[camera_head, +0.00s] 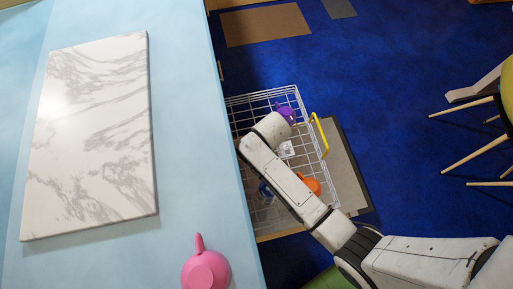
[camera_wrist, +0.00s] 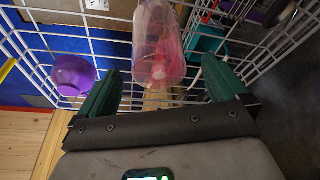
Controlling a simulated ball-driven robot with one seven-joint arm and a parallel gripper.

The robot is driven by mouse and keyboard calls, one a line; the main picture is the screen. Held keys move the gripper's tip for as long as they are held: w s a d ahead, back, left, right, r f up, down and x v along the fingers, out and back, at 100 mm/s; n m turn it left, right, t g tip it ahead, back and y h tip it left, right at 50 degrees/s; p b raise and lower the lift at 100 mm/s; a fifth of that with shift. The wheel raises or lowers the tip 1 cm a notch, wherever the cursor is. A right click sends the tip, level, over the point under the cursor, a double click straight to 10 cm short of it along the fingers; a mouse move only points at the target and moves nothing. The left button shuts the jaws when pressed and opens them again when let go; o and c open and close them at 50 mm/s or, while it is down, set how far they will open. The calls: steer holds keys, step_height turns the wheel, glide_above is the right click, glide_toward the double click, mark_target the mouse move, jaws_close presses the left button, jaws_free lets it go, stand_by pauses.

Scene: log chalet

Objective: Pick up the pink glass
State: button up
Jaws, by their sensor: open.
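The pink glass (camera_wrist: 158,42) is see-through with a pink tint. In the wrist view it lies in the gap between and just beyond my fingertips, inside a white wire basket (camera_wrist: 95,45). My gripper (camera_wrist: 162,70) has two dark green fingers spread wide, one to each side of the glass. Nothing is held; whether a finger touches the glass cannot be told. In the head view my arm reaches down over the wire basket (camera_head: 262,94); the fingers and the glass are hidden there.
A purple bowl (camera_wrist: 72,75) is left of my fingers; a teal thing (camera_wrist: 205,40) is behind the right finger. An orange thing (camera_head: 312,186) lies in the basket. A counter with a marble board (camera_head: 95,140) and a pink rounded object (camera_head: 206,270) is to the left.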

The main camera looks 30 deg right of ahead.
steer(key=shift+b+x, duration=0.3)
steer(key=shift+x, duration=1.95)
steer(key=shift+s, duration=0.2)
steer(key=shift+c, duration=0.5)
steer(key=c, duration=1)
steer(key=shift+c, duration=0.6)
